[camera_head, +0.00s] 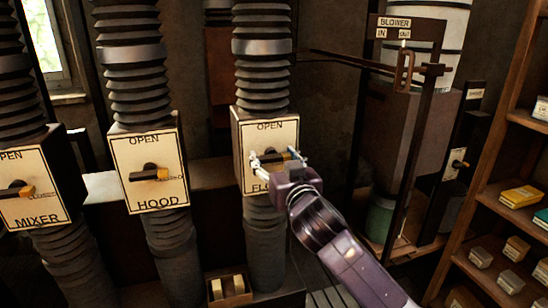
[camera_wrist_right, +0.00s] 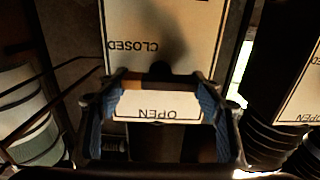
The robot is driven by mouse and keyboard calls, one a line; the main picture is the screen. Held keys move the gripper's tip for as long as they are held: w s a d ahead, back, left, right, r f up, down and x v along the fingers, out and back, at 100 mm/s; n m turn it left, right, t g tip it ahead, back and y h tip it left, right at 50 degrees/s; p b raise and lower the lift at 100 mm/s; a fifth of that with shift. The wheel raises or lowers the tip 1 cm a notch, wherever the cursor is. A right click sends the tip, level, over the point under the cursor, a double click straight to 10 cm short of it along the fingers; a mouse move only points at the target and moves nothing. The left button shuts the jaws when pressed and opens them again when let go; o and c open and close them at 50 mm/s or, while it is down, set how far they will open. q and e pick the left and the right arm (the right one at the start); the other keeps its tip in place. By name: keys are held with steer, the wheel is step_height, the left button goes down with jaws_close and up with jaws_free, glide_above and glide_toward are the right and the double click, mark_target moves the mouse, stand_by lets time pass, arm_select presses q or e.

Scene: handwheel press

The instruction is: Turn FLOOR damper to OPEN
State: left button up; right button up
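The FLOOR damper's pale plate (camera_head: 285,133) is on the third duct from the left, with OPEN at its top. Its dark lever (camera_head: 272,157) lies roughly level, its tip toward the right. My right gripper (camera_head: 277,160) is at the lever, with one finger at each side and a wide gap between them. It covers the CLOSED label and part of FLOOR. The right wrist view shows the plate upside down (camera_wrist_right: 180,25), and both blue-padded fingers spread apart (camera_wrist_right: 158,100); the dark lever hub (camera_wrist_right: 160,70) is beyond them. Firm contact cannot be told. My left gripper is not in view.
The HOOD damper (camera_head: 152,190) and MIXER damper (camera_head: 38,207) are to the left, their levers pointing right. A BLOWER lever frame (camera_head: 405,68) stands at the upper right. Shelves (camera_head: 500,200) with small boxes fill the right edge. A small wooden box (camera_head: 230,290) is low in front.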

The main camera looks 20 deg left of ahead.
steer(key=c, duration=0.4)
steer(key=shift+o, duration=0.2)
steer(key=n+p, duration=0.2)
steer(key=n, duration=0.1)
steer(key=shift+a+r+n, duration=0.1)
steer(key=shift+n, duration=0.3)
steer(key=n+p, duration=0.2)
steer(key=n, duration=0.2)
steer(key=shift+n, duration=0.3)
steer(key=n+p, duration=0.2)
steer(key=n, duration=0.3)
steer(key=shift+s+a, duration=0.1)
steer(key=shift+f+n+p, duration=0.15)
steer(key=shift+n+p, duration=0.4)
steer(key=shift+n, duration=0.6)
steer(key=shift+f+n+p, duration=0.1)
steer(key=shift+n+p, duration=0.4)
steer(key=shift+n, duration=0.65)
